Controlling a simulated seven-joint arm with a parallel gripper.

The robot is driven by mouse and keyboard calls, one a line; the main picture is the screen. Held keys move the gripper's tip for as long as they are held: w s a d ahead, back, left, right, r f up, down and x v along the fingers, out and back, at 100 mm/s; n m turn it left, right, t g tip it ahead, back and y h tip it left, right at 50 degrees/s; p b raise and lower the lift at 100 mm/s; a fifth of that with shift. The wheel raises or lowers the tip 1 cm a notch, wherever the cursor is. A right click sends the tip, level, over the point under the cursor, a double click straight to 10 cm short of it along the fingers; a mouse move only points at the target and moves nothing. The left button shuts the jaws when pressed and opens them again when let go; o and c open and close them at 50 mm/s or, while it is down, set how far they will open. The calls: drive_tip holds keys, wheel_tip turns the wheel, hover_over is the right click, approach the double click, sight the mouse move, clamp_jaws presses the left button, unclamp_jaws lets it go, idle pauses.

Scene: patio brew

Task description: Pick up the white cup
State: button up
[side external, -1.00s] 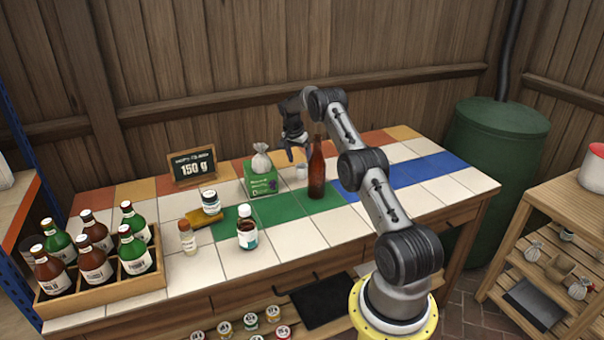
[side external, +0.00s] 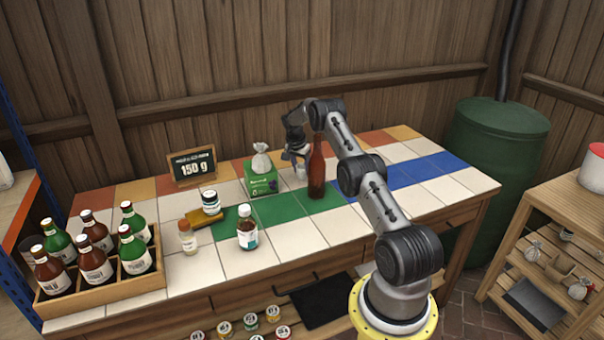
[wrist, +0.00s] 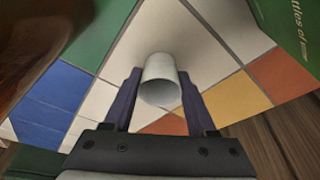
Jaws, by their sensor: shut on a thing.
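The white cup (wrist: 160,82) sits between the two fingers of my gripper (wrist: 160,98) in the wrist view, its open mouth facing the camera. My gripper is shut on it. In the side external view the cup (side external: 300,171) is small and partly hidden, just left of the brown bottle and beneath my gripper (side external: 297,160). I cannot tell from these views whether its base touches the tiles.
A tall brown bottle (side external: 317,170) stands close to the right of the cup. A green box (side external: 261,184) with a small sack on top stands to the left. A chalkboard sign (side external: 193,166) and a bottle crate (side external: 101,284) are farther left. Blue tiles at right are clear.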

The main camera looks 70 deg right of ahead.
drive_tip(key=shift+c, duration=1.3)
drive_tip(key=shift+r, duration=0.1)
